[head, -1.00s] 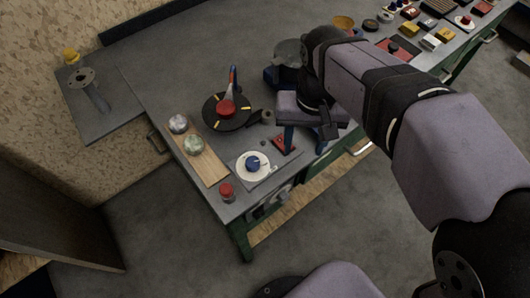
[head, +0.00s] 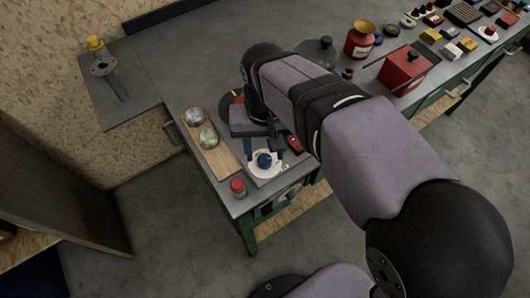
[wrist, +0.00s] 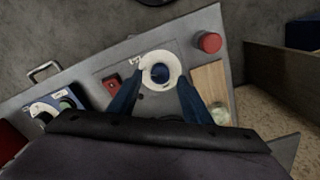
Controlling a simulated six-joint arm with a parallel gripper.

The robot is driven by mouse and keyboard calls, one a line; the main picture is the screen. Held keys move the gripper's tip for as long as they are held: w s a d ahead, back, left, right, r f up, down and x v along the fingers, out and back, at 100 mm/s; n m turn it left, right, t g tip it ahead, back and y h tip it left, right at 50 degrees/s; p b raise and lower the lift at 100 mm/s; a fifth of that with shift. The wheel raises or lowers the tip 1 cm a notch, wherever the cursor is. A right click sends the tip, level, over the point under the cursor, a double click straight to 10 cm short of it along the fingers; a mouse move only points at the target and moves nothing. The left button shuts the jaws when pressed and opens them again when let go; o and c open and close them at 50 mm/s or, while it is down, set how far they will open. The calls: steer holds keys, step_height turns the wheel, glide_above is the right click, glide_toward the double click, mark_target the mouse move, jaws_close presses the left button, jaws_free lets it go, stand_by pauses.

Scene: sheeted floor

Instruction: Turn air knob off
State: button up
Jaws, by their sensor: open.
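A blue knob (head: 264,160) sits on a round white dial on a grey plate, near the front left corner of the workbench. It also shows in the wrist view (wrist: 160,73), inside the white ring. I cannot read a label that marks it as the air knob. My gripper (head: 262,148) is open and points down above the dial. In the wrist view its two blue fingers (wrist: 160,82) lie on either side of the dial, with the knob between them in the picture. Contact with the knob is not visible.
A red-topped cylinder (head: 238,187) stands near the bench corner. A wooden board (head: 220,160) with two round objects lies left of the dial. A red switch box (head: 295,144) lies right of it. A red box (head: 403,70) stands farther right. My arm hides most of the black disc.

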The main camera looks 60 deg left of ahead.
mark_target(265, 161)
steer(key=shift+f, duration=1.4)
steer(key=c, duration=1.1)
